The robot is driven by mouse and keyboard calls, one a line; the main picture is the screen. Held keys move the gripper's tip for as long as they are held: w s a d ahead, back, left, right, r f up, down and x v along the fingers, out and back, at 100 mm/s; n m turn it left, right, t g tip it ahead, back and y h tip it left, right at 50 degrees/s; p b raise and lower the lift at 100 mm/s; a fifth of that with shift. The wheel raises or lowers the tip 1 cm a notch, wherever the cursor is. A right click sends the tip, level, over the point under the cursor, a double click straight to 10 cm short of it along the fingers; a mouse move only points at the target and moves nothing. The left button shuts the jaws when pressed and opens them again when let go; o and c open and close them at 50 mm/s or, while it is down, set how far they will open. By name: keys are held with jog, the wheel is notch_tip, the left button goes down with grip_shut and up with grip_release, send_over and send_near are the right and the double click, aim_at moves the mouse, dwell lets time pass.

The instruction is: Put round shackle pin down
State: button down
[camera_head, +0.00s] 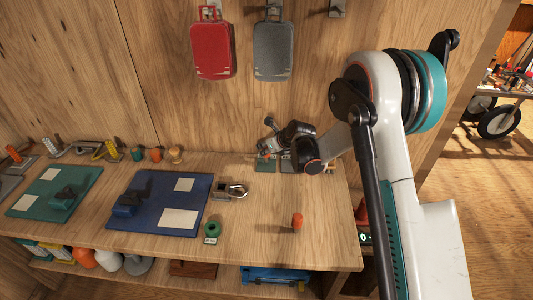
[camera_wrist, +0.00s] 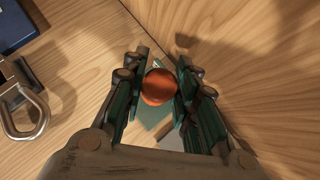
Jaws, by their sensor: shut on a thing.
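My gripper (camera_wrist: 160,72) is shut on an orange, round-topped piece (camera_wrist: 158,87), which I take to be the round shackle pin. Its lower part is hidden beneath its top, so I cannot tell whether it touches the surface below. In the head view my gripper is low near the back wall, at the right part of the bench, and partly hidden by my arm. A green patch (camera_wrist: 152,115) and a pale patch (camera_wrist: 170,138) show below the piece in the wrist view.
A metal shackle (camera_head: 232,190) lies beside the blue mat (camera_head: 158,210); it also shows in the wrist view (camera_wrist: 24,105). An orange peg (camera_head: 297,222) and a green spool (camera_head: 212,231) stand near the front. Red (camera_head: 211,50) and grey (camera_head: 273,50) cases hang above.

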jog(key=shift+w+f, duration=0.1)
jog(key=shift+f, duration=0.85)
jog(key=shift+r, duration=0.1)
jog(key=c, duration=1.7)
grip_release()
jog(key=shift+f+b, duration=0.2)
jog(key=shift+b, duration=0.1)
jog(key=o, duration=0.4)
jog(key=shift+r, duration=0.1)
